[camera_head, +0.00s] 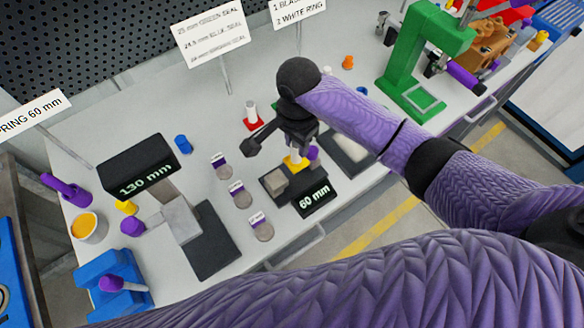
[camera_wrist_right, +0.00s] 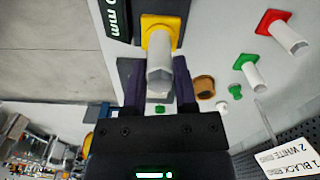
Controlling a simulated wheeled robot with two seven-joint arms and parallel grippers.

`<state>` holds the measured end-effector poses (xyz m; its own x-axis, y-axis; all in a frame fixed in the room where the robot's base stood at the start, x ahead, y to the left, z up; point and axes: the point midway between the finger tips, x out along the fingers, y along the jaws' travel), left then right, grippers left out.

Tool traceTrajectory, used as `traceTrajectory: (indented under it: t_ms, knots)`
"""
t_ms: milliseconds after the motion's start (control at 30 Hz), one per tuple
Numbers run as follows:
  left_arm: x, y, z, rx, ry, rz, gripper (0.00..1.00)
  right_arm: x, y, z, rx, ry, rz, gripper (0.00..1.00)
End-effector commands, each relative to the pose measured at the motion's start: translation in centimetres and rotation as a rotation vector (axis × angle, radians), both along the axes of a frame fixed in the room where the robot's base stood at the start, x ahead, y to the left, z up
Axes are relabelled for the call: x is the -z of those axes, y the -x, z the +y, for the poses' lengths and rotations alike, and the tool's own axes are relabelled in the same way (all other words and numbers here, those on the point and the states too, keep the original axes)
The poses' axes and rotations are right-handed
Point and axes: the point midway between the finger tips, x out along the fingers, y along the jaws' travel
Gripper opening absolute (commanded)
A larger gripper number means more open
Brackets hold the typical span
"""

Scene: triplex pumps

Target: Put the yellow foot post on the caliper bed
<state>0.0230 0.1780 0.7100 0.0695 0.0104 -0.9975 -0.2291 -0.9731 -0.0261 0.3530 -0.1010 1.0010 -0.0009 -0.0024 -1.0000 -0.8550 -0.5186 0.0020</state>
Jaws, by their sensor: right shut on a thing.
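My right gripper (camera_head: 297,150) is shut on the yellow foot post (camera_head: 295,163), over the caliper with the "60 mm" display (camera_head: 313,198). In the right wrist view the pale hexagonal post (camera_wrist_right: 160,75) stands between the dark fingers, with its yellow square foot (camera_wrist_right: 158,33) at the far end. The foot is over or against the dark caliper bed (camera_wrist_right: 128,72), beside the grey jaw block (camera_head: 274,182). I cannot tell whether it touches the bed. My left gripper is not in view.
A red-footed post (camera_head: 252,116) stands behind; a green-footed post (camera_wrist_right: 250,72) shows in the right wrist view. A second gauge reading "130 mm" (camera_head: 138,167) is at left. Several small labelled discs (camera_head: 242,199) lie between. A green press (camera_head: 415,60) stands at right.

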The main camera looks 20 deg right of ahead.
Motion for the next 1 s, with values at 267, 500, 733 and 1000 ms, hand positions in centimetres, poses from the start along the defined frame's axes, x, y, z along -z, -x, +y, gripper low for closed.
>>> traceTrajectory:
  t_ms: [267, 500, 733, 1000]
  knots:
    - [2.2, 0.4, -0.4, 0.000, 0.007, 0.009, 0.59, 5.1, 0.0, -0.1, 0.001, 0.001, 0.002, 0.00]
    - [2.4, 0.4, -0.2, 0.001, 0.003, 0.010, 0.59, 5.9, 0.0, 0.0, 0.000, 0.000, -0.002, 0.00]
    - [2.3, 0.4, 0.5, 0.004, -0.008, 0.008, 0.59, 6.1, 0.0, 0.0, 0.000, -0.001, -0.002, 0.52]
    - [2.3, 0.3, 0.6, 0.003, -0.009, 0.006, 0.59, 6.1, 0.0, -0.1, 0.001, 0.000, -0.002, 0.71]
